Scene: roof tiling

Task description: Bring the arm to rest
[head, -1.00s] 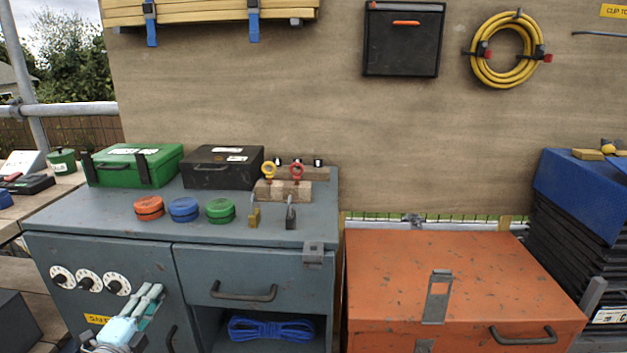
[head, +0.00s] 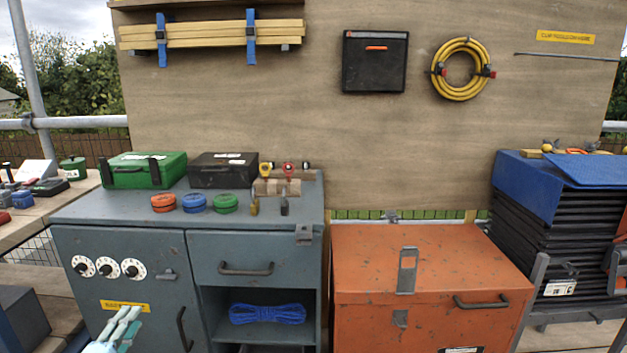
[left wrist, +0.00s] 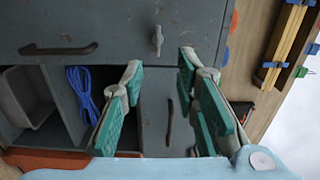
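My left gripper (head: 124,324) shows at the bottom left of the head view, in front of the grey cabinet's (head: 260,240) dial door. In the left wrist view the left gripper's (left wrist: 159,62) two teal-padded fingers stand apart with nothing between them. The cabinet door with a small grey knob (left wrist: 157,40) and a dark bar handle (left wrist: 170,122) lies beyond the fingers. In the head view the door carries several white dials (head: 108,268) and a yellow label (head: 125,306), and it looks shut. My right gripper is not in view.
The cabinet drawer (head: 245,258) is shut above an open shelf with blue rope (head: 267,313). An orange chest (head: 430,270) stands right of the cabinet, with stacked black trays (head: 525,225) beyond. Green (head: 145,170) and black (head: 222,170) boxes and coloured tins sit on top.

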